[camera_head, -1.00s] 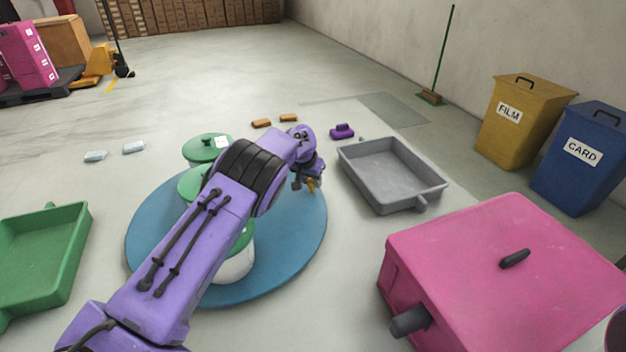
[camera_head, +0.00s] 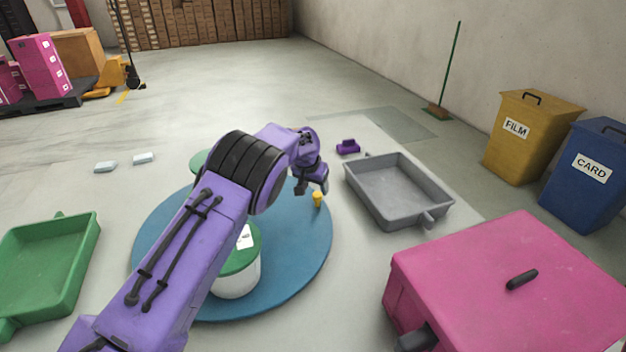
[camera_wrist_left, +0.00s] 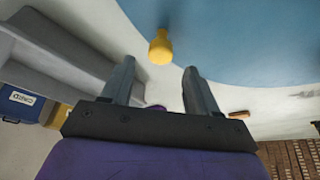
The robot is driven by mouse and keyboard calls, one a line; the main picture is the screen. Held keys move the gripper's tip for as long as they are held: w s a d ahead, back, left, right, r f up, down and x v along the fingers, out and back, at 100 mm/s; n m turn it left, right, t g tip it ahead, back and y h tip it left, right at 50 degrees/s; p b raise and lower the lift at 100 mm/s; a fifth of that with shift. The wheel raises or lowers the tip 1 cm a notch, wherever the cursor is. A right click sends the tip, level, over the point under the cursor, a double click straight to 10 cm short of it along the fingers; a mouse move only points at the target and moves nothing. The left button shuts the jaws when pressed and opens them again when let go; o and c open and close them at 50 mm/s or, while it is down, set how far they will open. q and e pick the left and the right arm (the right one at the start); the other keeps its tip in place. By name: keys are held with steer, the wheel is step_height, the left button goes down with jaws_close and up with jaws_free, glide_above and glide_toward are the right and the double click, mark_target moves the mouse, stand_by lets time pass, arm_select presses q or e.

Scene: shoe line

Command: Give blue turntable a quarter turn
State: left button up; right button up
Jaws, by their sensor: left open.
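The blue turntable (camera_head: 300,255) is a round disc lying on the pale surface, partly hidden by my left arm. A small yellow peg (camera_head: 317,200) stands near its right edge. A white tub with a green lid (camera_head: 238,280) sits on the disc, and another green lid (camera_head: 203,158) shows behind my arm. My left gripper (camera_head: 318,190) is just behind the yellow peg. In the left wrist view, its two fingers (camera_wrist_left: 157,85) are apart and empty, with the peg (camera_wrist_left: 160,48) just beyond and between the tips. My right gripper is not in view.
A grey tray (camera_head: 398,190) lies right of the turntable, and a pink box (camera_head: 500,280) stands front right. A green tray (camera_head: 45,265) lies left. A small purple object (camera_head: 347,147) lies behind the grey tray. Yellow (camera_head: 530,135) and blue (camera_head: 588,175) bins stand far right.

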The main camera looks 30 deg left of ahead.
arm_select(q)
steer(key=v, duration=0.5)
steer(key=shift+s+d+r, duration=0.1)
steer(key=shift+r, duration=0.15)
steer(key=shift+r, duration=0.1)
